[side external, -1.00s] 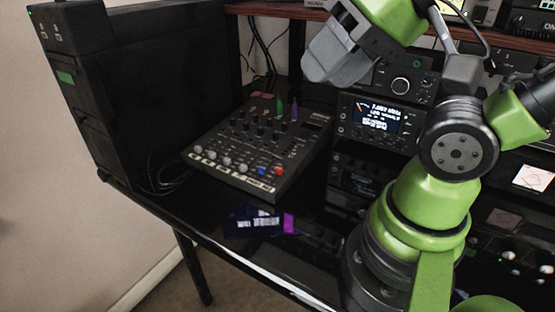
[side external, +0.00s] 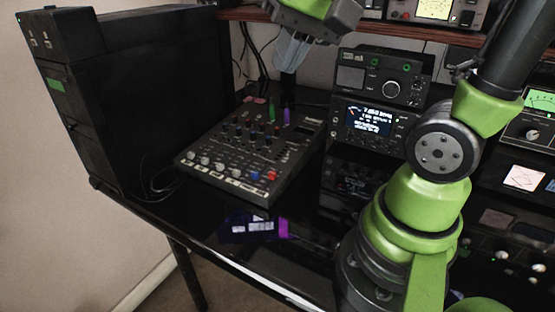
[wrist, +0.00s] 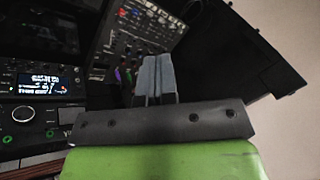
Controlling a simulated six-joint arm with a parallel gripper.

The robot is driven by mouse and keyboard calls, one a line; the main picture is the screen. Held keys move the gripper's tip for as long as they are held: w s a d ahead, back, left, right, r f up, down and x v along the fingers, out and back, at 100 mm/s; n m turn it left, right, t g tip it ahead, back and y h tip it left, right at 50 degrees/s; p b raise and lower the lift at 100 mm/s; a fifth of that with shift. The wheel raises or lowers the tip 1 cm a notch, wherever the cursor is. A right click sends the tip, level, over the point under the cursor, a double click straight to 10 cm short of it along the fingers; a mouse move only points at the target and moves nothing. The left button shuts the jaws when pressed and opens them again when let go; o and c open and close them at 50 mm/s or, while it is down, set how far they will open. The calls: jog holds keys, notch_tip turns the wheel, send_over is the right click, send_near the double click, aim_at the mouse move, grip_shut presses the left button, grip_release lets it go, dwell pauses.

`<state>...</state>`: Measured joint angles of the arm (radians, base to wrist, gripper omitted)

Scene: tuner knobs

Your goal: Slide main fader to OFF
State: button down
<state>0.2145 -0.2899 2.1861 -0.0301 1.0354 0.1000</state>
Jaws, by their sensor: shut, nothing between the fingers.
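The mixing console (side external: 252,150) lies on the black desk, with several dark knobs on its panel and a front row of pale, blue and red caps (side external: 238,169). I cannot tell which control is the main fader. My gripper (side external: 289,72) is above the back edge of the console, pointing down, apart from the panel. In the wrist view my gripper (wrist: 156,62) shows its two grey fingers together and empty, with the console (wrist: 135,38) beyond them. The fingers cover part of the console there.
A radio with a lit display (side external: 372,118) stands right of the console, under another unit (side external: 384,78). A tall black cabinet (side external: 110,110) stands at the left. A wooden shelf (side external: 420,32) runs behind. Green and purple upright pieces (side external: 287,116) stand at the console's back.

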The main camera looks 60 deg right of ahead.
jog(key=w+d+f+m+g, duration=0.2)
jog(key=w+d+f+m, duration=0.1)
jog(key=w+d, duration=0.15)
jog(key=m+g, duration=0.1)
jog(key=m, duration=0.2)
send_over(278, 172)
notch_tip(278, 172, down, 4)
jog(key=d+f+m+g+y, duration=0.2)
jog(key=d+f+m+y, duration=0.15)
jog(key=d+f, duration=0.5)
jog(key=shift+h, duration=0.45)
jog(key=x, duration=0.7)
jog(key=a+x, duration=0.1)
jog(key=x, duration=0.2)
jog(key=shift+w, duration=0.1)
jog(key=shift+a+f, duration=0.25)
jog(key=shift+a, duration=0.95)
jog(key=shift+a+f, duration=0.1)
jog(key=shift+a, duration=0.75)
